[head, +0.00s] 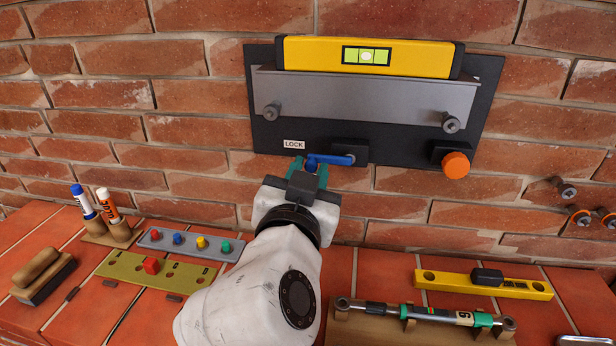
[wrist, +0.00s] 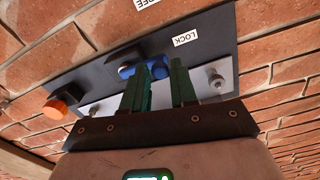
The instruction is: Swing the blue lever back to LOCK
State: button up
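The blue lever (head: 336,160) sits low on the dark wall panel. It lies near level, running left from its dark mount, with its free end just below and right of the white LOCK label (head: 294,144). In the wrist view the lever (wrist: 128,71) passes behind the left green finger, and its end shows in the gap between the fingers. The LOCK label (wrist: 185,38) also shows there. My gripper (head: 310,172) is open at the lever's free end, with a finger to either side of that end. Contact cannot be told.
The dark panel (head: 490,95) holds a grey shelf (head: 360,97) with a yellow level (head: 310,55). An orange knob (head: 455,164) is at its lower right. Bolts (head: 580,217) stick out of the brick wall. Below are markers (head: 108,206), peg boards (head: 180,275) and a torque wrench (head: 440,314).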

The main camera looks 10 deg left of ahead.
jog(key=shift+o, duration=1.4)
jog(key=s+b, duration=0.1)
jog(key=s, duration=0.9)
jog(key=shift+s+a, duration=0.2)
jog(key=shift+s, duration=0.2)
